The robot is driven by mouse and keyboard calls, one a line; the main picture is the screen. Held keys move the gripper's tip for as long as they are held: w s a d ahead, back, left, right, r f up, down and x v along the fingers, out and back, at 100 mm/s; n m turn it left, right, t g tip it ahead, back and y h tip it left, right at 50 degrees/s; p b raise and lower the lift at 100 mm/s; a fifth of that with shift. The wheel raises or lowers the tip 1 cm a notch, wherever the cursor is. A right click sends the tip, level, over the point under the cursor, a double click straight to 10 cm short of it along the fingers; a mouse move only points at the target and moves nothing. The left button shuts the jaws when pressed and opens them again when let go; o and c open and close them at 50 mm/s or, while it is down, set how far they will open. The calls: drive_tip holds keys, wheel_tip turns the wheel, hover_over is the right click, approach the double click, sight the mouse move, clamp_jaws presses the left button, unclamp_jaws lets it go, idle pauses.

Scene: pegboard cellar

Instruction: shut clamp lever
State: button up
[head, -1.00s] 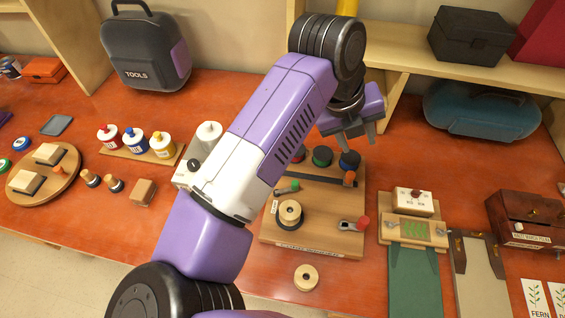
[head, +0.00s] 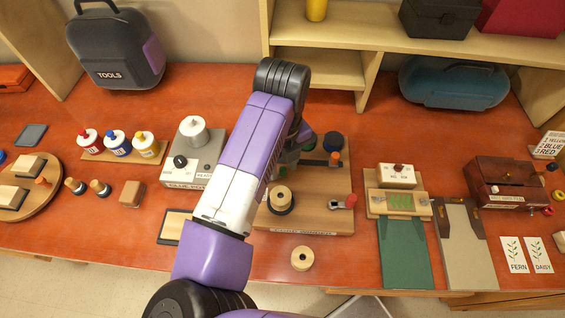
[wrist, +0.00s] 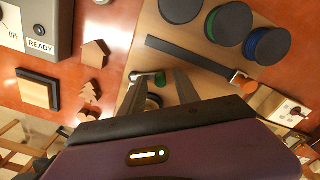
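A wooden board (head: 335,215) on the orange bench carries small levers, discs and a spool. A second lever has a red end (head: 350,201), at the board's lower right. A dark bar with an orange end (head: 334,158) lies across the board; it also shows in the wrist view (wrist: 195,62). I cannot tell for certain which is the clamp lever. My gripper (wrist: 159,83) is open, low over the board, fingers apart and empty. My arm hides much of the board's left in the head view.
A wooden spool (head: 280,198) stands on the board, and a loose ring (head: 302,258) lies in front. Dark-topped discs (wrist: 232,22) stand behind the bar.

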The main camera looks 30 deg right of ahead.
drive_tip(key=shift+f, duration=0.2)
clamp_jaws()
drive_tip(key=shift+b, duration=0.55)
drive_tip(key=m+b, duration=0.1)
drive_tip(key=s+m+b, duration=0.1)
drive_tip(key=b, duration=0.1)
drive_tip(key=m+b, duration=0.1)
drive_tip(key=b, duration=0.1)
drive_tip(key=shift+s+a+f+m, duration=0.15)
drive_tip(key=shift+a+f+m, duration=0.15)
drive_tip(key=shift+m, duration=0.1)
drive_tip(key=m+b, duration=0.1)
drive_tip(key=b, duration=0.1)
drive_tip(key=m+b, duration=0.1)
drive_tip(key=b, duration=0.1)
drive_tip(key=shift+s+a+r, duration=0.1)
drive_tip(key=shift+s+a, duration=0.15)
drive_tip(key=shift+s, duration=0.1)
drive_tip(key=shift+s+r+m+b, duration=0.15)
drive_tip(key=shift+m+b, duration=0.45)
drive_tip(key=shift+b, duration=0.25)
drive_tip(key=shift+r, duration=0.1)
